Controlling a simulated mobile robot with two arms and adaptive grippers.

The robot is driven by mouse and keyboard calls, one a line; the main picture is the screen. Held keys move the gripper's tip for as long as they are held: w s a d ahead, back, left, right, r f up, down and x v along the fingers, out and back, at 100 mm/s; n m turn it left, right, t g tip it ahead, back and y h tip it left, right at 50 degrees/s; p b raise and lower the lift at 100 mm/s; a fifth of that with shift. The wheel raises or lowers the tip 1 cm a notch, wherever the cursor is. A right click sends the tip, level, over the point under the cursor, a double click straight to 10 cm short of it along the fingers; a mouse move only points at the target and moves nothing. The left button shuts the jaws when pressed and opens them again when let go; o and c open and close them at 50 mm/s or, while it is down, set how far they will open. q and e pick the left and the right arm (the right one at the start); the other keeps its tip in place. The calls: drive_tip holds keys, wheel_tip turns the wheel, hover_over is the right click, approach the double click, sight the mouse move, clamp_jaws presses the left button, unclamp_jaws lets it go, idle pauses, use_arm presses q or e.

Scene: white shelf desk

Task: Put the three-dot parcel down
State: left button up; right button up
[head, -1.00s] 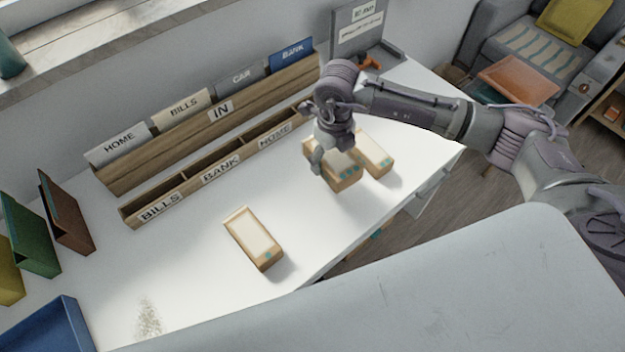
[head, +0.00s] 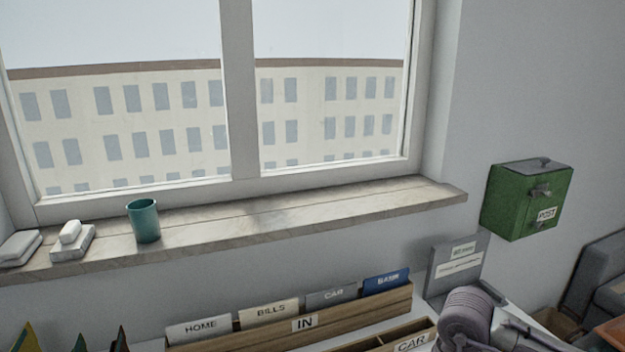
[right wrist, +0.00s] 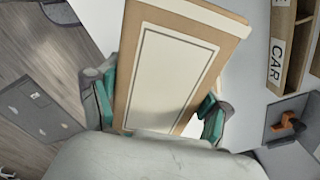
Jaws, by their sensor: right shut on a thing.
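I cannot tell whether the parcel touches the desk. In the head view only part of my right arm shows at the bottom right; the gripper and the parcel are out of frame. My left gripper is not in view.
A wooden IN rack (head: 290,325) with HOME, BILLS, CAR and BANK folders stands at the back. A lower sorter (head: 411,335) has a CAR label. A teal cup (head: 143,220) is on the windowsill (head: 300,213). A green POST box (head: 527,198) hangs on the wall.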

drive_tip(key=s+n, duration=0.1)
drive_tip(key=n, duration=0.2)
drive_tip(key=s+a+r+n, duration=0.1)
drive_tip(key=n, duration=0.2)
drive_tip(key=s+r+n, duration=0.1)
drive_tip(key=n, duration=0.2)
drive_tip(key=shift+a, duration=0.35)
drive_tip(key=s+n, duration=0.1)
drive_tip(key=n, duration=0.3)
drive_tip(key=s+a+r+n, duration=0.1)
drive_tip(key=s+n, duration=0.1)
drive_tip(key=n, duration=0.2)
drive_tip(key=s+r+n, duration=0.1)
drive_tip(key=s+n, duration=0.1)
drive_tip(key=n, duration=0.3)
drive_tip(key=shift+a, duration=0.15)
